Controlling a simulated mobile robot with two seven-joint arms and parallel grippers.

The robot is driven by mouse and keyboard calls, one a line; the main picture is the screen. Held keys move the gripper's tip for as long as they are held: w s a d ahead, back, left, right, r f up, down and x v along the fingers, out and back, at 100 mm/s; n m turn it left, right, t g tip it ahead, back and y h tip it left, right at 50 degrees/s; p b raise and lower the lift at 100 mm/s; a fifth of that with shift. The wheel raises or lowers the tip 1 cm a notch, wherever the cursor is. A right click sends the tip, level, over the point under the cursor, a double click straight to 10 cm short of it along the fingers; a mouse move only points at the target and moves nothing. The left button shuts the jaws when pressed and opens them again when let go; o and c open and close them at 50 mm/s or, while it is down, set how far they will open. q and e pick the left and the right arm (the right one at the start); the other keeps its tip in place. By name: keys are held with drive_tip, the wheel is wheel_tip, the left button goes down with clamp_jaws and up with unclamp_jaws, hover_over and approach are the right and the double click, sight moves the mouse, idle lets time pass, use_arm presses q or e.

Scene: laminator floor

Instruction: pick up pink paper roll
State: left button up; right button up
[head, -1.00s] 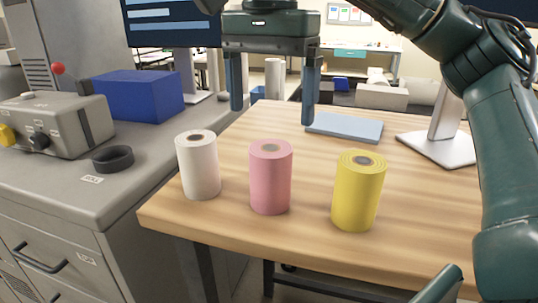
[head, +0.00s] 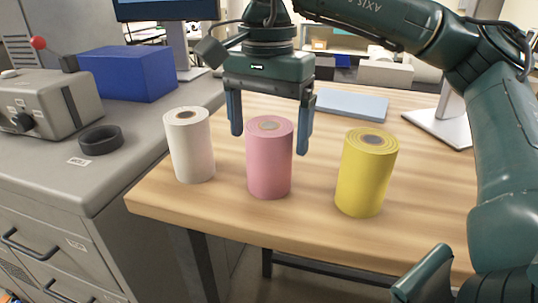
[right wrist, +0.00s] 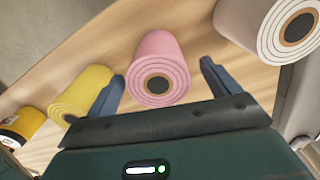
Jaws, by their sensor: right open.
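The pink paper roll (head: 270,165) stands upright on the wooden table, between a white roll (head: 190,148) and a yellow roll (head: 366,178). My right gripper (head: 270,143) is open above and around the top of the pink roll, one finger to each side in the head view. In the right wrist view the pink roll (right wrist: 158,66) sits between and beyond the two fingertips (right wrist: 160,82), with a dark core facing the camera. The yellow roll (right wrist: 82,92) is close beside one finger. Whether the fingers touch the pink roll cannot be told.
The wooden table's front edge (head: 255,234) is close to the rolls. A grey cabinet with a blue box (head: 128,73) and a black ring (head: 100,139) stands at left. A blue-grey pad (head: 352,104) and a monitor stand (head: 440,124) are behind.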

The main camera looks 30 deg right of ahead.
sight(269, 149)
drive_tip(key=shift+s+f, duration=0.1)
drive_tip(key=shift+f, duration=1.8)
drive_tip(key=shift+c, duration=0.6)
drive_tip(key=c, duration=1.1)
